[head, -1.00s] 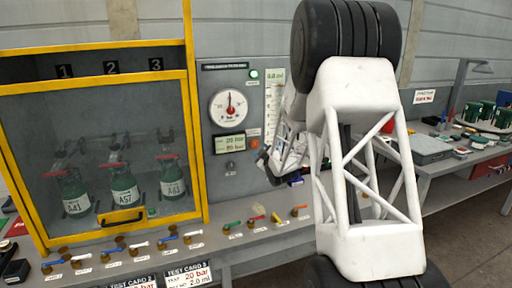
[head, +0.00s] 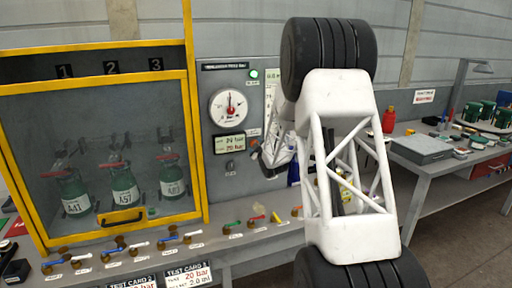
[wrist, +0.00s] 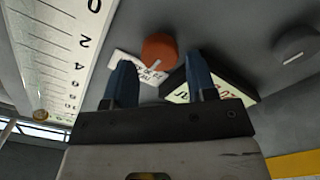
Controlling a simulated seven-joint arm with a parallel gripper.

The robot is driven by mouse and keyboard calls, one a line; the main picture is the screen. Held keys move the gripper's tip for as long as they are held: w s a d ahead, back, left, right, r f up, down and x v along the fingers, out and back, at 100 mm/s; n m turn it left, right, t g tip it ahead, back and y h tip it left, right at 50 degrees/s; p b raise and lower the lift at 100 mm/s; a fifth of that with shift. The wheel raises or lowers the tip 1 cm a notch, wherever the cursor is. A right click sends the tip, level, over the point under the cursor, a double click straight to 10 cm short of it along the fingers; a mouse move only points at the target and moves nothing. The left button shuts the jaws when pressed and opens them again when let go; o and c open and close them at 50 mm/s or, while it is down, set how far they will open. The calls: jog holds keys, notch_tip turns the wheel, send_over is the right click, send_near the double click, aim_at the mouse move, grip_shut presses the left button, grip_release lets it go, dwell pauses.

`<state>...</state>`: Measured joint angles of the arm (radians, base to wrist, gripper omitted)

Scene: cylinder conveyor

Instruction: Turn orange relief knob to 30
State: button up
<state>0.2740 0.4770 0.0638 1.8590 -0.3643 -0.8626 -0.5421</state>
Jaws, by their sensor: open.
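The orange relief knob (wrist: 159,50) is a round knob with a pale pointer line, on the grey panel in the wrist view. A white label lies beside it, partly covered by a finger. My gripper (wrist: 160,68) is open, with its two blue fingers on either side of the knob in the picture; I cannot tell whether they touch it. In the head view, the gripper (head: 263,156) is close to the panel right of the display, small and partly behind my arm. The display (head: 230,143) shows two bar readings too small to read surely.
A dark knob (wrist: 297,45) sits on the panel beyond the right finger. A round gauge (head: 229,107) and a green lamp (head: 254,73) are above. A printed scale (wrist: 62,45) stands at the left in the wrist view. Several coloured valve handles line the bench below.

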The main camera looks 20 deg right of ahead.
jog(key=shift+w, duration=0.7)
jog(key=c, duration=0.7)
jog(key=shift+o, duration=0.2)
jog(key=shift+m, duration=8.9)
